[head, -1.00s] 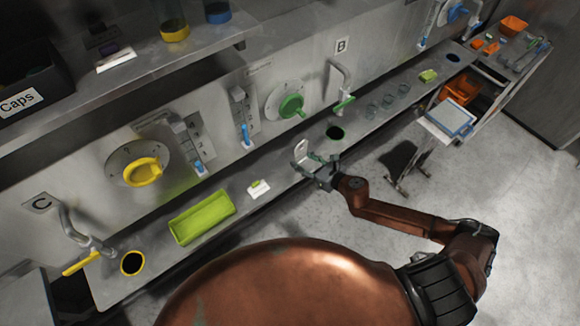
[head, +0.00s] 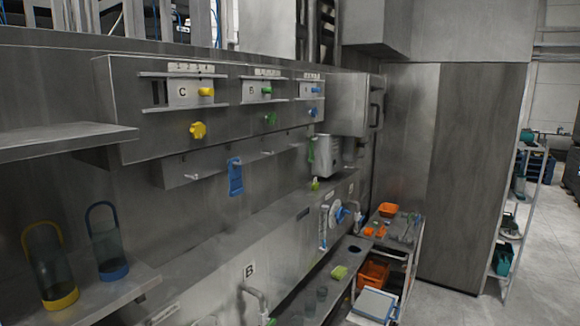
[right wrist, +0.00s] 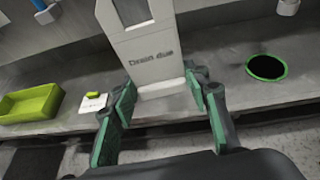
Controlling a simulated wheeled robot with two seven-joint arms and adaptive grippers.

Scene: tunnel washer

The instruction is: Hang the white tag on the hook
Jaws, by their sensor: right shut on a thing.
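The white tag (right wrist: 150,68), printed "Drain due" and with a cut-out near its top, stands upright in my right gripper (right wrist: 158,92) in the right wrist view. The green-padded fingers are shut on its lower end, above the counter. In the head view, a grey rail (head: 222,160) below the control panel carries small hooks, one at its left part (head: 191,177) and one further right (head: 267,152). A blue tag (head: 236,178) hangs from this rail between them. My right gripper and the white tag are outside the head view. My left gripper is in neither view.
A shelf (head: 120,285) with yellow-based and blue-based containers juts out at left. A yellow knob (head: 197,130) sits above the rail. In the right wrist view, a green tray (right wrist: 30,104), a small white plate (right wrist: 93,103) and a green-rimmed hole (right wrist: 266,68) are on the counter.

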